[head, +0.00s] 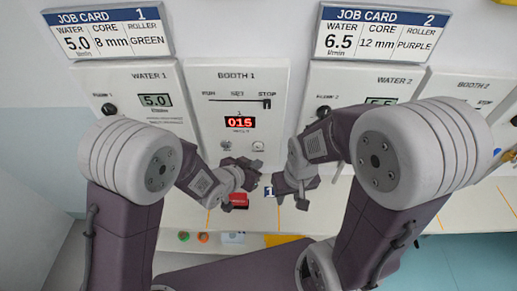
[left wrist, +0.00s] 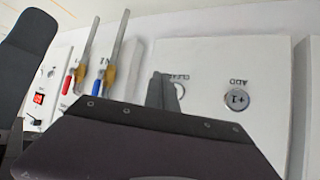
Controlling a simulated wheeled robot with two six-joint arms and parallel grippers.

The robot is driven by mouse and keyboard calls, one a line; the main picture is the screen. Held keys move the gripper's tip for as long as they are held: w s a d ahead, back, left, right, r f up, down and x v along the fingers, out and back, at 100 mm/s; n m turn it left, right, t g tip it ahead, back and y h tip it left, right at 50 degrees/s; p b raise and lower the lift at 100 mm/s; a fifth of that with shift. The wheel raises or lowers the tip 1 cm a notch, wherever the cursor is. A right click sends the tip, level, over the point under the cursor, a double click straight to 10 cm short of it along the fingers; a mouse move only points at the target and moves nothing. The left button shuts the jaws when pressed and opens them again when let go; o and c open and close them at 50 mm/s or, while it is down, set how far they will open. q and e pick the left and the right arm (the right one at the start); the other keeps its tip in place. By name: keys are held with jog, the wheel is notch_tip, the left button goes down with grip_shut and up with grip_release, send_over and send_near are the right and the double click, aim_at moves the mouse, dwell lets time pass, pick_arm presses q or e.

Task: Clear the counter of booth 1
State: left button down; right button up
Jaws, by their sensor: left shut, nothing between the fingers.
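The booth 1 panel (head: 238,100) stands on the back wall in the head view. Its red counter display (head: 239,122) reads 015. Two small round buttons sit below it, a left one (head: 226,145) and a right one (head: 258,146); their labels are too small to read there. In the left wrist view, the CLEAR button (left wrist: 180,90) is partly hidden behind my shut, empty left gripper (left wrist: 162,90), and the ADD button (left wrist: 237,98) marked +1 is to its right. Contact cannot be told. My right gripper (head: 293,202) is right of my left one; its opening is unclear.
The Water 1 panel (head: 135,88) and Water 2 panel (head: 350,85) flank booth 1. Job cards 1 (head: 108,32) and 2 (head: 375,35) hang above. A red item (head: 233,210) lies on the shelf below. Red (left wrist: 68,84) and blue (left wrist: 98,87) handled parts show in the wrist view.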

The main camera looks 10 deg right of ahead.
aim_at(258, 146)
pick_arm(q)
jog(key=w, duration=0.1)
jog(key=w+d, duration=0.1)
jog(key=w, duration=0.1)
jog(key=shift+w, duration=0.25)
jog(key=shift+w+a, duration=0.1)
dwell(1.8)
jog(key=shift+w, duration=0.4)
jog(key=shift+w+d+p, duration=0.25)
jog(key=shift+w+p, duration=0.1)
dwell(0.5)
jog(key=shift+s+a+b, duration=0.2)
jog(key=shift+s+b, duration=0.1)
jog(key=shift+s, duration=0.5)
